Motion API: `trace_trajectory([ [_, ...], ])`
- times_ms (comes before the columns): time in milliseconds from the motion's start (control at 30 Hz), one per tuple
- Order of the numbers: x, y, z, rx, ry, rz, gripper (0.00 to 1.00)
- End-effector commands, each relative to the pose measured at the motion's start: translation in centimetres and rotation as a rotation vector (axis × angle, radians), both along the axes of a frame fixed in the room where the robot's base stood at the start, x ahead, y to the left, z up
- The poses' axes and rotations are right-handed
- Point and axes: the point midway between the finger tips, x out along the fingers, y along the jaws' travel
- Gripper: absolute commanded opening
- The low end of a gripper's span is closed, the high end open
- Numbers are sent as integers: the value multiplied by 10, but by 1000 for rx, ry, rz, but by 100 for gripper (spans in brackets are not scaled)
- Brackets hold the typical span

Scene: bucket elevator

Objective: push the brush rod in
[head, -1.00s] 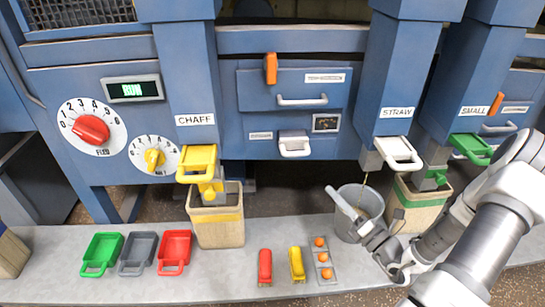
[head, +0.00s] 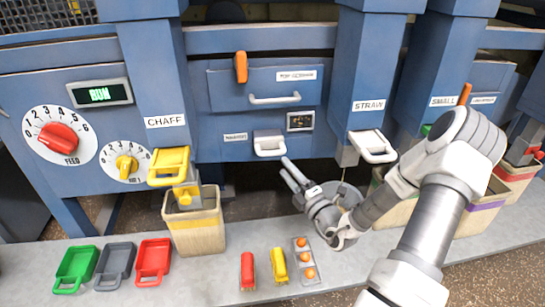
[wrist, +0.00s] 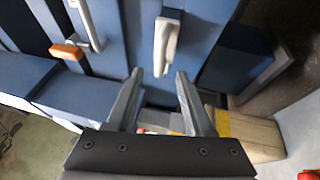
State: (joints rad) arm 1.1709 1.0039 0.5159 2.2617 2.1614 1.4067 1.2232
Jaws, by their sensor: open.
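No part is clearly readable as the brush rod. A white pull handle (head: 270,146) sticks out of the blue machine front below the drawer, beside a small label too blurred to read; it may be the rod's end. My gripper (head: 285,168) is open and empty, just below and right of this handle in the head view, apart from it. In the wrist view, my gripper's fingers (wrist: 158,75) are spread, and the white handle (wrist: 167,45) lies beyond the fingertips, between their lines. I cannot tell how far out it stands.
Above is a drawer with a handle (head: 274,99) and an orange latch (head: 241,67). The yellow chaff gate (head: 169,165) and its bin (head: 195,230) stand left. A grey bucket (head: 347,195) is partly hidden behind my arm. The white straw gate (head: 372,146) is right.

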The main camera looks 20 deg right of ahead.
Motion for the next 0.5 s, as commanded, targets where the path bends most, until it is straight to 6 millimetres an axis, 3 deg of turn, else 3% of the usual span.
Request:
trace_trajectory([
  [200, 45, 6, 5, -2, -2, 2, 52],
  [500, 77, 9, 12, -2, -1, 0, 52],
])
